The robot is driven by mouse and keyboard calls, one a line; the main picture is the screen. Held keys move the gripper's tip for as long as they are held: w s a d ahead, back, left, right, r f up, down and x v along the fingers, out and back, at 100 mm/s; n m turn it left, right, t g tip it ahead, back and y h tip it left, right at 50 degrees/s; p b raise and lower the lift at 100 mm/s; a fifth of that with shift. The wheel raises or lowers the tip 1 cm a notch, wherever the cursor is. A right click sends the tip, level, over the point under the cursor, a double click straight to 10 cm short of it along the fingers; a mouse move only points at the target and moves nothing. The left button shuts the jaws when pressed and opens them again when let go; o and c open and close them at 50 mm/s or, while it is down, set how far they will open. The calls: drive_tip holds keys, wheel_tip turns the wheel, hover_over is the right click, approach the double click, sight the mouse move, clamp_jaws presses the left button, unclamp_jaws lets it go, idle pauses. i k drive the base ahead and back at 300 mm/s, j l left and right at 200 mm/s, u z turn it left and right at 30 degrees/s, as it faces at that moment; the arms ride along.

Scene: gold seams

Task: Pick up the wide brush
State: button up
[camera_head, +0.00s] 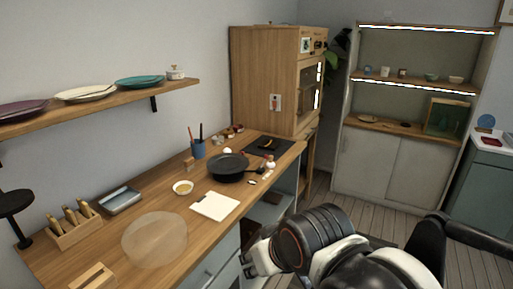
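I cannot pick out the wide brush for certain. A blue cup (198,149) on the wooden worktop holds a few upright thin-handled tools, one reddish and one dark. A wooden rack (74,232) at the left of the worktop holds several tools with wooden handles. Either may include a brush; the detail is too small to tell. My gripper (249,264) shows partly at the bottom middle, at the end of my arm, in front of the worktop's front edge and apart from the rack and cup. Its fingers are not clear enough to tell open from shut.
The worktop (135,208) also carries a round translucent disc (155,238), a dark pan (228,167), a white pad (215,205), a small bowl (183,187) and a grey box (119,201). A wall shelf (100,104) with plates hangs above. A wooden cabinet (262,85) stands behind.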

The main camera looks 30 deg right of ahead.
sight(188, 162)
drive_tip(key=i+l+u, duration=0.3)
drive_tip(key=i+l, duration=0.2)
drive_tip(key=i+l+u, duration=0.2)
drive_tip(key=l, duration=0.2)
drive_tip(key=i+l+u, duration=0.15)
drive_tip(key=l, duration=0.2)
drive_tip(key=i+l+u, duration=0.15)
drive_tip(key=l, duration=0.25)
drive_tip(key=i+l+u, duration=0.15)
drive_tip(key=l, duration=0.25)
drive_tip(key=i+l+u, duration=0.2)
drive_tip(key=l, duration=0.2)
